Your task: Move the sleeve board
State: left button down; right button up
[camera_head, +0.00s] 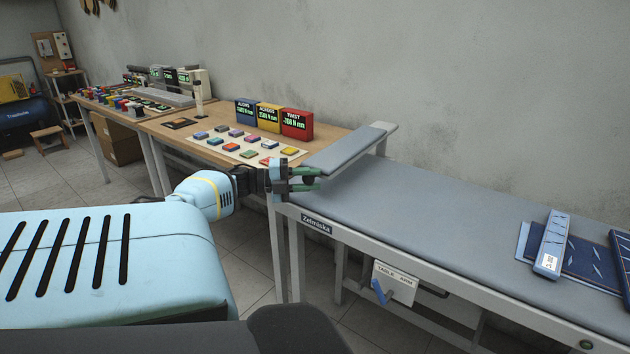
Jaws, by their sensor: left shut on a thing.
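The sleeve board (345,150) is a narrow grey padded board at the left end of the long grey padded table (430,205). It reaches over the table towards the wooden bench, with its far end by a pale upright support. My left gripper (306,179), with green fingertips, is at the board's near end and shut on it. The fingers hide part of that end. I cannot tell whether the board is still attached at the far end. My right gripper is not in view.
A wooden bench (165,127) adjoins on the left, with coloured blocks and three displays (270,118). The padded table's middle is clear.

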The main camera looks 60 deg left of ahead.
pick_arm(q)
jog(key=shift+s+a, duration=0.25)
jog(key=shift+a, duration=0.3)
jog(key=c, duration=1.1)
grip_release()
jog(key=shift+s, duration=0.1)
jog(key=v, duration=0.7)
jog(key=shift+s+p, duration=0.4)
jog(key=shift+p, duration=0.05)
